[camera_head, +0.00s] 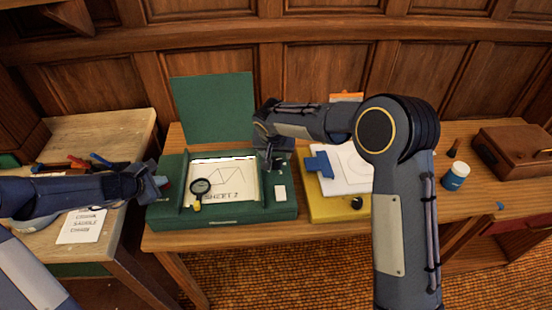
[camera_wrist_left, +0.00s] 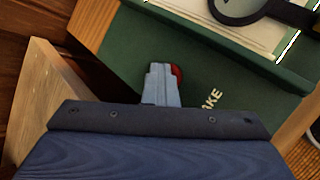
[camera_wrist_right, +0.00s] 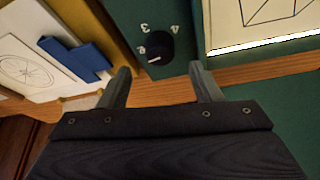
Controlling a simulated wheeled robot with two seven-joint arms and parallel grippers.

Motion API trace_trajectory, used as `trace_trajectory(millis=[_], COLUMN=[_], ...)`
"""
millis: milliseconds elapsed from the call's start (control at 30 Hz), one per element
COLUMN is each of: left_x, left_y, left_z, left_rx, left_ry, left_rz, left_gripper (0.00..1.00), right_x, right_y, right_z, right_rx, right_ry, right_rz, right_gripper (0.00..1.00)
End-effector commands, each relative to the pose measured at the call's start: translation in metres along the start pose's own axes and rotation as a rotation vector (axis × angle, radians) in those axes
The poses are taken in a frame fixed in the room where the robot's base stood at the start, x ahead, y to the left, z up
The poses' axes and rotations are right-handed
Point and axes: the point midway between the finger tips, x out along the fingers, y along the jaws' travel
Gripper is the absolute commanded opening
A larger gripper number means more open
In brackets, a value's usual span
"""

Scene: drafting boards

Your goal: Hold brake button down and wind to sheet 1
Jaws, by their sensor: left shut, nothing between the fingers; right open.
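The green case (camera_head: 250,212) shows a paper marked SHEET 2 (camera_head: 222,180) in its window. My left gripper (camera_head: 160,182) is shut and empty at the case's left side. In the left wrist view its fingertips (camera_wrist_left: 163,72) cover part of the red brake button (camera_wrist_left: 177,75), next to partly hidden lettering. I cannot tell whether the button is pressed. My right gripper (camera_head: 276,163) is open over the case's back right corner. In the right wrist view a black knob (camera_wrist_right: 156,48) with a white pointer and numerals around it lies ahead, between the open fingers (camera_wrist_right: 158,80).
The green lid (camera_head: 212,108) stands up behind the case. A magnifier (camera_head: 201,187) lies over the sheet. A yellow board (camera_head: 325,212) with a blue piece (camera_head: 318,164) is close on the right. A blue jar (camera_head: 455,178) and brown bag (camera_head: 510,150) stand farther right.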

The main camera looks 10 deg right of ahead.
Motion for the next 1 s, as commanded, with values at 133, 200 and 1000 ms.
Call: trace_trajectory(millis=[133, 200, 1000], left_x=[0.0, 0.0, 0.001], left_y=[-0.001, -0.001, -0.001], left_z=[-0.001, -0.001, -0.001], left_rx=[-0.001, -0.001, -0.001], left_ry=[0.002, 0.002, 0.001], left_rz=[-0.002, -0.002, -0.002], left_gripper=[0.0, 0.0, 0.0], right_x=[0.028, 0.037, 0.052], right_y=[0.0, 0.0, 0.0], right_z=[0.0, 0.0, 0.0], right_rx=[0.002, 0.001, 0.001], right_ry=[-0.002, -0.001, 0.001], right_rz=[0.001, 0.001, -0.001], right_gripper=[0.58, 0.58, 0.2])
